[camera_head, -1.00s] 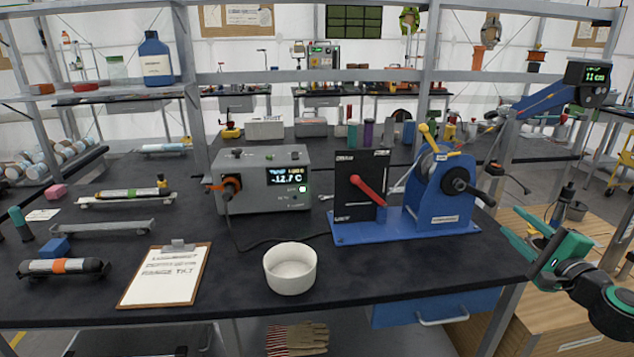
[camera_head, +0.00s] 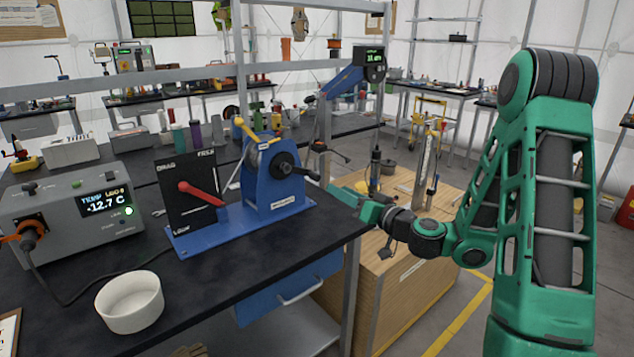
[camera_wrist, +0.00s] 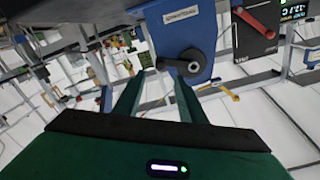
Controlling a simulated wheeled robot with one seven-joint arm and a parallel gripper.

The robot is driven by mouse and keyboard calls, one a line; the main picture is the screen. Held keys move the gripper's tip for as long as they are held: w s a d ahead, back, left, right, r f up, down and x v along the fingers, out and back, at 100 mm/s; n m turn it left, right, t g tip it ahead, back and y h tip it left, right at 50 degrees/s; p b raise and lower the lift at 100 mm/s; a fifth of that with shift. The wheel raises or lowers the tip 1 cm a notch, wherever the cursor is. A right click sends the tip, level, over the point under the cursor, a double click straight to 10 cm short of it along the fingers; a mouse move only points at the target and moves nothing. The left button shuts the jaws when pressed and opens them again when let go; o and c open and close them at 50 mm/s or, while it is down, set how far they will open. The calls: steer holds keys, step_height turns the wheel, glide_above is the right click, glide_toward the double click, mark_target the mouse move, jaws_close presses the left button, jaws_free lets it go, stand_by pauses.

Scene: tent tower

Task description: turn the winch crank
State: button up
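The blue winch (camera_head: 283,192) stands on a blue base plate at the right end of the black bench. Its black crank (camera_head: 285,166) is on the side facing my gripper, with its arm reaching right and slightly down. The winch also shows in the wrist view (camera_wrist: 172,28), upside down, with the crank (camera_wrist: 192,63) just beyond my fingertips. A yellow lever (camera_head: 243,131) rises from the winch top. My green gripper (camera_head: 349,196) is open and empty, to the right of the crank and apart from it. In the wrist view its two fingers (camera_wrist: 157,88) are spread with a clear gap.
A black panel (camera_head: 170,164) with a red lever (camera_head: 198,192) shares the base plate. A grey temperature box (camera_head: 72,208) and white bowl (camera_head: 130,302) stand to the left. A blue arm with a display (camera_head: 368,63) rises behind. A wooden cabinet (camera_head: 400,270) stands below my gripper.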

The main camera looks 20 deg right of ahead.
mark_target(318, 179)
steer(key=w+a+n, duration=0.1)
steer(key=w, duration=0.2)
steer(key=w+a+n, duration=0.1)
steer(key=w+n, duration=0.1)
steer(key=w, duration=0.1)
steer(key=w+a+n, duration=0.2)
steer(key=w, duration=0.1)
steer(key=shift+w, duration=0.35)
jaws_close()
steer(key=shift+f, duration=0.1)
